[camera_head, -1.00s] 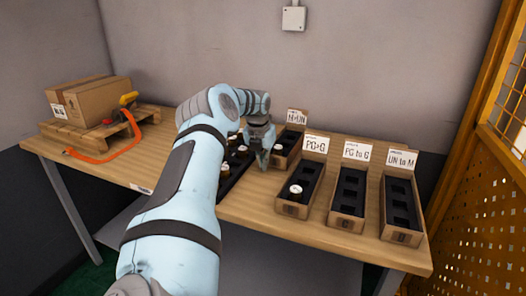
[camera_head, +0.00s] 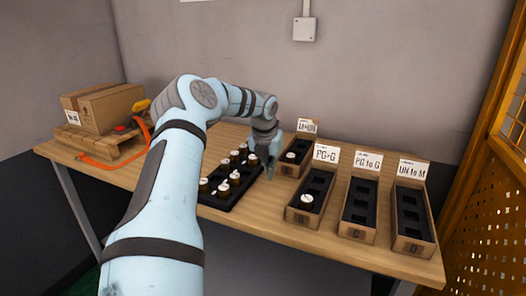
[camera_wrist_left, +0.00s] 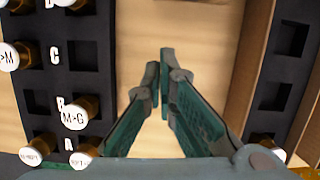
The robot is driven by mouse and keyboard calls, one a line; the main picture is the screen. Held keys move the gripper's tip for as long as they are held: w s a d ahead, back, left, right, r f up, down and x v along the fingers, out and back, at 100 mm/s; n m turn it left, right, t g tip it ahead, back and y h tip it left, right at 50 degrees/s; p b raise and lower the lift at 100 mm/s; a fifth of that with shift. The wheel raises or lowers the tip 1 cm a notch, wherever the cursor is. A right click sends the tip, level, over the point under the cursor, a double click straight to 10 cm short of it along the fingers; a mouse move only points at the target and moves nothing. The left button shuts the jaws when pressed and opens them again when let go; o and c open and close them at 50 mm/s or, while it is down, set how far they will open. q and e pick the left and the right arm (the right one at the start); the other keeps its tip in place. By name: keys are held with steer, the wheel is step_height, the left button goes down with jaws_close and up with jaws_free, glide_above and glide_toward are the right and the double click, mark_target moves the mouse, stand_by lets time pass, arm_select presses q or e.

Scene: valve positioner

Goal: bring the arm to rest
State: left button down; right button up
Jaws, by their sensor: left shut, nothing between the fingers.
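My left arm comes in from the left in the head view, and its gripper (camera_head: 272,165) hangs over the table between the black tray and the leftmost bin. In the wrist view the two green fingers (camera_wrist_left: 163,85) meet at their tips with nothing between them. The fingers point down at bare wood. The black tray (camera_head: 224,204) holds several brown, white-capped vials, one marked M>G (camera_wrist_left: 76,114). The right gripper is not in view.
Four labelled bins stand on the right: the leftmost bin (camera_head: 290,169) and the PG>G bin (camera_head: 297,214) each hold a vial; the PG to G bin (camera_head: 357,232) and UN to M bin (camera_head: 412,243) look empty. A cardboard box (camera_head: 105,105) sits on a pallet at left.

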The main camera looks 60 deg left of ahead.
arm_select(q)
steer(key=v, duration=0.7)
steer(key=shift+p, duration=0.45)
